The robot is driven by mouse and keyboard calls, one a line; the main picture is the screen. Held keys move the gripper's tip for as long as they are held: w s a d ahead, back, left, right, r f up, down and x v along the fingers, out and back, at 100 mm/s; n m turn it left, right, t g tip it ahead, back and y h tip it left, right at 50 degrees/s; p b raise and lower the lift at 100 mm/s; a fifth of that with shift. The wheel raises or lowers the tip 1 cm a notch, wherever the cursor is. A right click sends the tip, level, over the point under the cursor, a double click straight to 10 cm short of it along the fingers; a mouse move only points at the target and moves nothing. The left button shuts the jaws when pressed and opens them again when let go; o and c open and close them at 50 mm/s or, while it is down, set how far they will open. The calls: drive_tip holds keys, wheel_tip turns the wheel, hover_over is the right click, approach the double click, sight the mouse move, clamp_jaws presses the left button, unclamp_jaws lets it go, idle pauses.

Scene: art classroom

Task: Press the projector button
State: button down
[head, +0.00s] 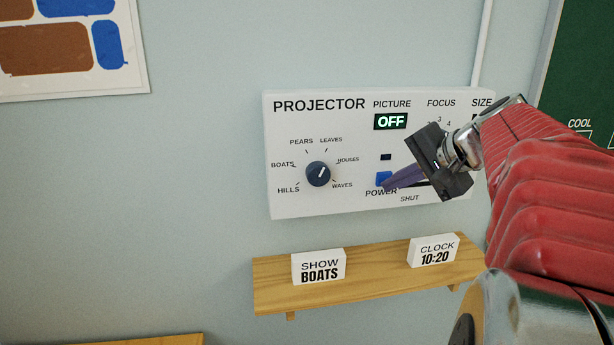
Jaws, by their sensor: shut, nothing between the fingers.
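The white projector panel (300,205) is fixed to the wall. Its blue power button (383,178) sits above the word POWER, with a small dark indicator (386,157) above it. My gripper (388,187) is shut and empty, and its purple fingers reach left to the button's lower right edge. I cannot tell whether the tips touch the button. The picture display (391,121) reads OFF. A dark knob (318,174) has its white mark pointing up and right, between LEAVES and HOUSES. My gripper and arm hide much of the focus and size part.
A wooden shelf (370,285) below the panel holds a SHOW BOATS card (319,266) and a CLOCK 10:20 card (434,251). A green board (580,80) is at the right, and a picture (75,45) hangs upper left. The wall left of the panel is clear.

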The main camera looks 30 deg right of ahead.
drive_tip(key=shift+s+a, duration=0.1)
drive_tip(key=shift+s, duration=0.2)
drive_tip(key=s+a, duration=0.1)
drive_tip(key=s, duration=0.4)
drive_tip(key=shift+s+a, duration=0.35)
drive_tip(key=shift+s, duration=0.05)
idle(0.4)
